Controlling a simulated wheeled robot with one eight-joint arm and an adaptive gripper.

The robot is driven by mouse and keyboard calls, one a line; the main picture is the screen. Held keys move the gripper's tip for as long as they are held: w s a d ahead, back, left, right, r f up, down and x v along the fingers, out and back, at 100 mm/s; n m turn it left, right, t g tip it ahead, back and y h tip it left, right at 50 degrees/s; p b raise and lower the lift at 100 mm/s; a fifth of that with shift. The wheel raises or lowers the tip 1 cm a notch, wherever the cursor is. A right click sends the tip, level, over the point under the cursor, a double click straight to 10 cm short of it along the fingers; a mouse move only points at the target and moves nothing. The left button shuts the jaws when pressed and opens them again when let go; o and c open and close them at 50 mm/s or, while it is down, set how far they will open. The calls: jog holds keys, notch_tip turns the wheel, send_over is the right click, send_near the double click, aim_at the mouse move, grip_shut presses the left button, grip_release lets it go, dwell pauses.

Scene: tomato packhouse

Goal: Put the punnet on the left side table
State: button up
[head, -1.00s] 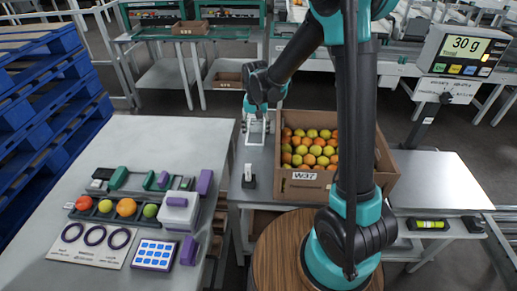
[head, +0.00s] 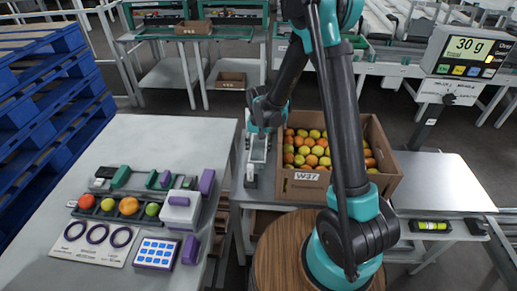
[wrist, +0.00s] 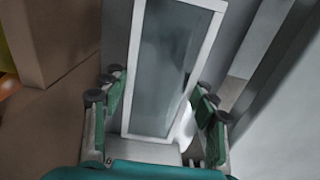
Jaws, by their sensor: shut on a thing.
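The punnet is a clear, long container with a white rim, between my gripper's fingers in the wrist view (wrist: 168,60). In the head view the punnet (head: 258,152) shows as a narrow pale frame just left of the cardboard box, partly covered by my wrist. My gripper (head: 260,132) is shut on it, with a green-padded finger on each side in the wrist view (wrist: 162,95). No contents can be made out. The left side table (head: 165,140) is the large grey table at the left; its far half is bare.
The cardboard box (head: 303,180) marked W37 holds tomatoes, close right of the punnet. A small black-and-white device (head: 250,177) stands near the bench's left edge. A fruit gauge tray (head: 95,212), ring card (head: 92,243) and keypad (head: 156,253) occupy the left table's near half. A gap separates the tables.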

aim_at(259, 154)
jog(key=shift+f, duration=0.1)
jog(key=o, duration=0.9)
notch_tip(259, 154, up, 12)
jog(key=shift+r, duration=0.15)
